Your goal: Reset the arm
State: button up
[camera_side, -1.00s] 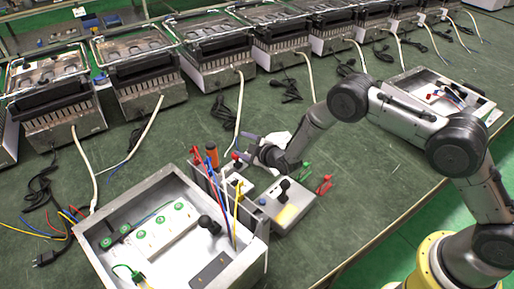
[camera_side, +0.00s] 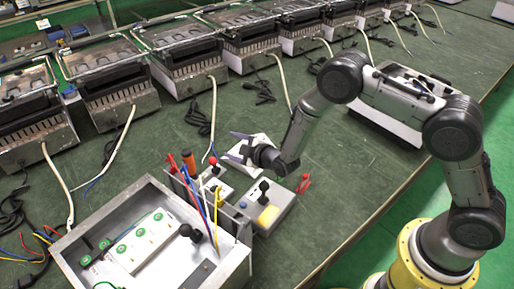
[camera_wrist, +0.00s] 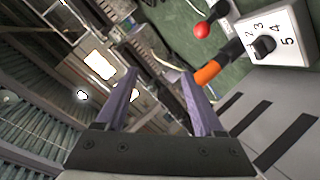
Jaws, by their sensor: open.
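My gripper (camera_side: 237,147) is in the middle of the side view, above the bench near the control boxes. Its two purple fingers are spread apart and nothing shows between them. In the wrist view my gripper (camera_wrist: 160,88) also shows open and empty, facing the ceiling and the appliances. A grey control box (camera_side: 272,208) with a black-knobbed lever and a yellow patch sits below and to the right of it. A red-knobbed lever (camera_side: 214,161) stands just left of the gripper.
An open metal case (camera_side: 160,180) with a white power strip (camera_side: 140,240) stands at the front left. Red and green clips (camera_side: 303,183) lie right of the control box. Heaters (camera_side: 105,80) line the back with trailing cables. In the wrist view a numbered dial box (camera_wrist: 275,38) is at upper right.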

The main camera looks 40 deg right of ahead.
jog(key=w+d+r+m+t, duration=0.1)
jog(key=d+r+t, duration=0.1)
jog(key=r, duration=0.9)
jog(key=w+d+r+t, duration=0.1)
jog(key=w+d+r, duration=0.1)
jog(key=r, duration=0.9)
jog(key=s+d+r+m, duration=0.1)
jog(key=s+d+r, duration=0.1)
jog(key=s+r, duration=0.45)
jog(key=s+d+r+m, duration=0.1)
jog(key=s+d+r, duration=0.15)
jog(key=r, duration=0.65)
jog(key=s+d+r+m+g+h, duration=0.1)
jog(key=s+m+g, duration=0.1)
jog(key=s, duration=0.7)
jog(key=s+d+r+m+g, duration=0.1)
jog(key=s+d, duration=0.1)
jog(key=s, duration=0.7)
jog(key=s+f+m+g, duration=0.2)
jog(key=s+f+g, duration=0.2)
jog(key=s, duration=0.5)
jog(key=s+f+m+g, duration=0.2)
jog(key=s+f+g, duration=0.2)
jog(key=s+f, duration=0.5)
jog(key=shift+s+d+f+m, duration=0.15)
jog(key=shift+d+f+m, duration=0.1)
jog(key=shift+m, duration=0.15)
